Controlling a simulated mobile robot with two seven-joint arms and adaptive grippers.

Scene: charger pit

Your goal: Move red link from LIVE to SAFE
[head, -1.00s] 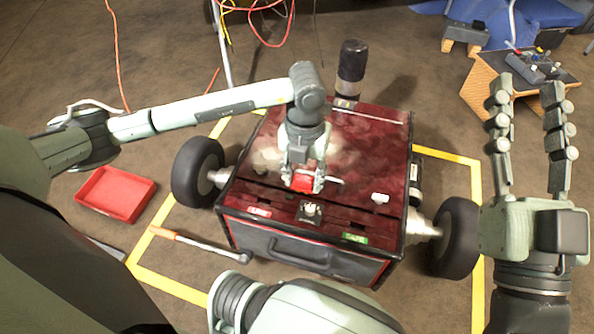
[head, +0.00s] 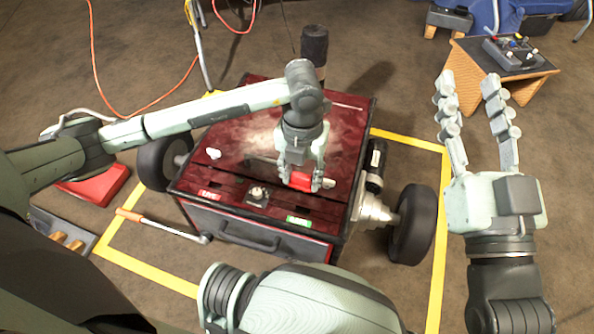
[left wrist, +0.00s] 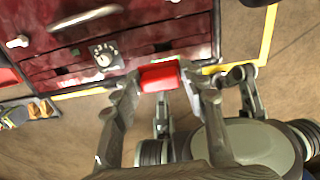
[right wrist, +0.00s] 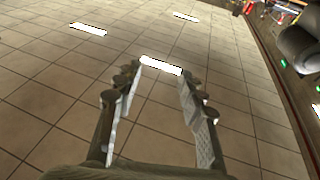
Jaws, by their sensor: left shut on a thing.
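The red link (head: 301,181) is in my left gripper (head: 300,178), which is shut on it above the right part of the dark red box top. The left wrist view shows the red link (left wrist: 159,77) between the two fingers. The LIVE label (head: 209,195) is at the front left of the box (head: 230,150). The green SAFE label (head: 298,221) is at the front right, just in front of the link. Whether the link touches the box top cannot be told. My right gripper (head: 468,85) is open and empty, raised to the right of the box.
A rotary knob (head: 257,194) sits between the labels. The box has black wheels (head: 411,225) and stands inside yellow floor tape (head: 441,240). A wrench with an orange handle (head: 160,225) lies front left. A red tray (head: 95,188) is at the left. A wooden stand (head: 510,85) holds a control box.

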